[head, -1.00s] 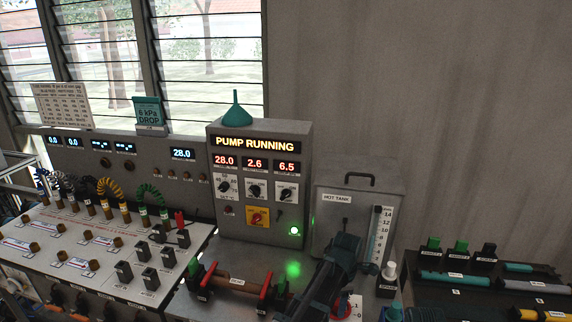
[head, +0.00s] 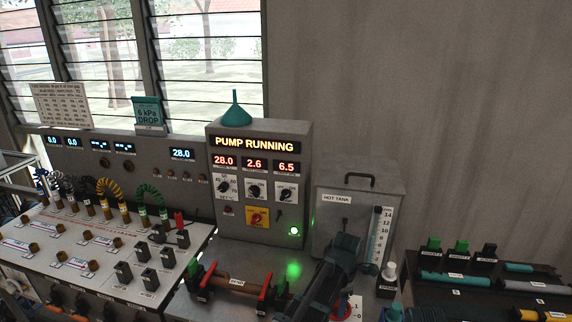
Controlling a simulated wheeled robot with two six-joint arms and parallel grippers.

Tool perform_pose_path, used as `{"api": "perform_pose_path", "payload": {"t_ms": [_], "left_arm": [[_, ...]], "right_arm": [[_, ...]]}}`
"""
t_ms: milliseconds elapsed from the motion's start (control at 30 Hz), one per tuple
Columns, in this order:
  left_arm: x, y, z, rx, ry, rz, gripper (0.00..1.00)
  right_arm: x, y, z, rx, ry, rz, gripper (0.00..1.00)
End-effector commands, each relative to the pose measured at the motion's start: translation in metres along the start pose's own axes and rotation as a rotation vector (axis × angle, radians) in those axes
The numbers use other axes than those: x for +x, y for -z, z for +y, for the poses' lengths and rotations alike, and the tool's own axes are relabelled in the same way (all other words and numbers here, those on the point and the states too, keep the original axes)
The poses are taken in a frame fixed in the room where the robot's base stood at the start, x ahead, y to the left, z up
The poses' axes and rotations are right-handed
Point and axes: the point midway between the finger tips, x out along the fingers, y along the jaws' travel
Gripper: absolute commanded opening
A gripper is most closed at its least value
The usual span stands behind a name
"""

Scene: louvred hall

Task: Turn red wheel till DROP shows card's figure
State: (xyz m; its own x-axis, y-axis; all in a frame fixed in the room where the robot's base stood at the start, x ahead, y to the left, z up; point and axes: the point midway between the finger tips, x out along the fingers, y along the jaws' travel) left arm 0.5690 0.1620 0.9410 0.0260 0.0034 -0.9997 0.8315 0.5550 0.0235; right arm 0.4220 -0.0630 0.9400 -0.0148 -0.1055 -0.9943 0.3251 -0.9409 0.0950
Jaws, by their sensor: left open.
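The teal card (head: 148,112) on top of the back panel reads 6 kPa DROP. On the grey pump cabinet (head: 300,160), three red readouts show 28.0, 2.6 and 6.5 (head: 286,167); their small labels are too blurred to read. A bit of red wheel (head: 343,313) shows at the bottom edge, beside a white scale plate; most of it is hidden by my left gripper. My left gripper (head: 343,246) is dark, open, and in front of the hot tank. I cannot tell whether it touches the wheel. My right gripper is not in view.
A pipe with red-ended fittings (head: 235,285) lies left of my gripper. The hot tank (head: 330,225) with its gauge stands behind it. A white-capped post (head: 388,272) and a black rack (head: 460,294) of tools are to the right. Coiled cables (head: 108,188) stand at left.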

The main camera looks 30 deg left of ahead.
Motion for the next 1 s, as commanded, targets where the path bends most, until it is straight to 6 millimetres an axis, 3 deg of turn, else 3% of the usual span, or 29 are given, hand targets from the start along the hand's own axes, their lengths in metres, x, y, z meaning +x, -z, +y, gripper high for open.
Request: {"api": "perform_pose_path", "payload": {"t_ms": [33,533,1000], "left_arm": [[0.002,0.007,-0.011,0.002,0.017,0.015,0.93],[-0.060,0.003,-0.004,-0.001,0.015,0.011,0.93],[-0.063,0.002,-0.003,-0.001,0.014,0.009,0.93]], "right_arm": [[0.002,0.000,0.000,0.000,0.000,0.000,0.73],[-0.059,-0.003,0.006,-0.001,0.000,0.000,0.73],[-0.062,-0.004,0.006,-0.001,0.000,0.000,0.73]]}}
